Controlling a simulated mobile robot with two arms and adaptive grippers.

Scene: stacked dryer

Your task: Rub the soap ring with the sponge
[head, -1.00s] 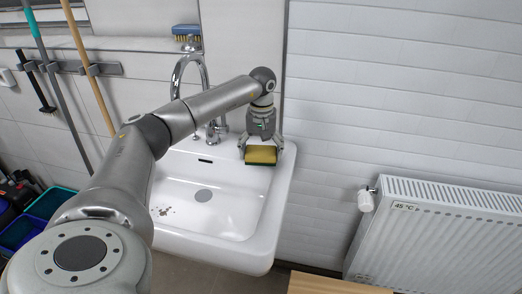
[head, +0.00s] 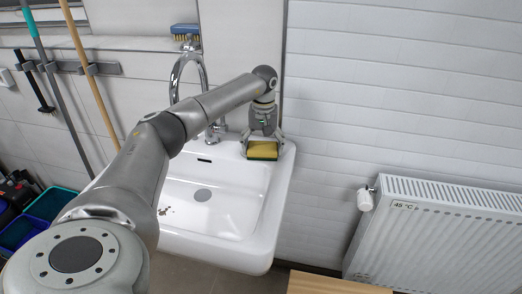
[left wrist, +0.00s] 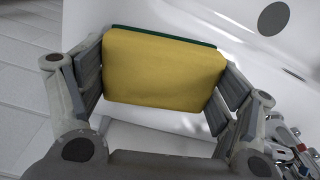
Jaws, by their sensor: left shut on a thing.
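My left gripper (head: 263,145) is shut on the sponge (head: 263,150), over the back right corner of the white sink (head: 262,250). The sponge is yellow with a dark green side facing down. In the left wrist view the sponge (left wrist: 164,68) sits between both fingers. I cannot tell whether it touches the sink rim. A brown, broken soap ring (head: 163,211) marks the basin's left part, partly hidden by my left arm. The sponge is apart from it, to the right and farther back. My right gripper is not in view.
A chrome faucet (head: 190,75) stands at the back of the sink. A blue brush (head: 185,30) lies on the ledge above. A white radiator (head: 440,235) is at the right. Green and blue crates (head: 48,204) stand at the lower left. The basin's middle is clear.

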